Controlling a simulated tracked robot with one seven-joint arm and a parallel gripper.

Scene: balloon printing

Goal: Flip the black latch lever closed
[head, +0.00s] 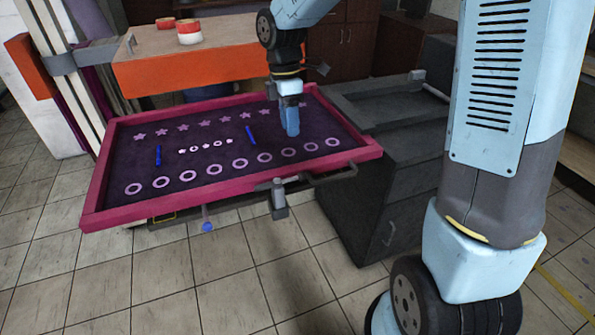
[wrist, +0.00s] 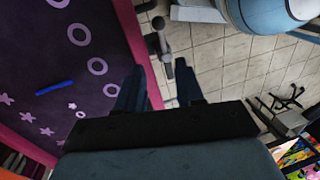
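I cannot tell the lever's exact angle. My gripper (head: 292,132) is over the right part of the screen, behind the latch in the head view, and apart from it. In the wrist view my gripper (wrist: 159,66) has two dark fingers spread with an empty gap.
A dark bar handle (head: 330,178) runs along the screen's front right edge. An orange unit (head: 200,70) stands behind. A dark cabinet (head: 400,160) stands to the right. Tiled floor lies clear in front.

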